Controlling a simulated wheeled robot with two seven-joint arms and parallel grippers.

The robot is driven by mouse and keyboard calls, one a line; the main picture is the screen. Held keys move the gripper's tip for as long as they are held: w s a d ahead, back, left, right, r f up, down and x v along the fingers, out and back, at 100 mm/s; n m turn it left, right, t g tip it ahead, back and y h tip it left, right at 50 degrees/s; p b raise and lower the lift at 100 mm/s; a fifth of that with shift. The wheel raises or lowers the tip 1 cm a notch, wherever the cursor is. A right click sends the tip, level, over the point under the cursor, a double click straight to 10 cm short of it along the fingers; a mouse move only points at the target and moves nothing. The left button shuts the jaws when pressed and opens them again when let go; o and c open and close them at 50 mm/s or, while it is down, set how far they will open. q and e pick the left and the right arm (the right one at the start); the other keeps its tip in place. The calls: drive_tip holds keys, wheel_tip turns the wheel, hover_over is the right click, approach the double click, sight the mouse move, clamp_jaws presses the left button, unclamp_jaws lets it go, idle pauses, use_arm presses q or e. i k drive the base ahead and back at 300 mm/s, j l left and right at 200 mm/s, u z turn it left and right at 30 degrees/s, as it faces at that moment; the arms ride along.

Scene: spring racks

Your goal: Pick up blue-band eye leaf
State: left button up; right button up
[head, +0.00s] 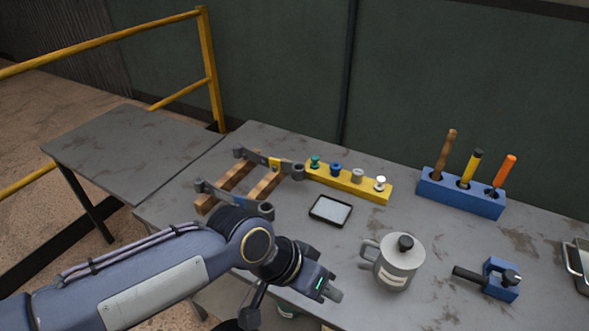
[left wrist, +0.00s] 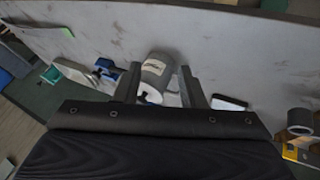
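Two dark grey eye leaves lie across wooden blocks on the table. The far leaf (head: 257,157) carries a yellow band. My right gripper is not in view.
A grey lidded pot (head: 398,263) stands close right of my left gripper. A yellow rack (head: 347,185) with coloured knobs, a black-framed tray (head: 331,210), a blue tool holder (head: 460,195) and a blue clamp (head: 500,280) share the table. A bare table (head: 130,150) stands left.

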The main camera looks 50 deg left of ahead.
sight(266, 209)
drive_tip(key=u, duration=2.05)
drive_tip(key=j+z, duration=0.1)
drive_tip(key=z, duration=0.4)
drive_tip(key=i+j+z, duration=0.1)
drive_tip(key=z, duration=0.4)
drive_tip(key=j+z, duration=0.2)
drive_tip(key=z, duration=0.3)
drive_tip(key=j+z, duration=0.15)
drive_tip(key=z, duration=0.3)
drive_tip(key=k+j+z, duration=0.15)
drive_tip(key=j, duration=0.25)
drive_tip(key=j+z, duration=0.15)
drive_tip(key=j, duration=0.3)
drive_tip(key=k+j+z, duration=0.15)
drive_tip(key=j, duration=0.2)
drive_tip(key=k+j+z, duration=0.15)
drive_tip(key=j, duration=0.25)
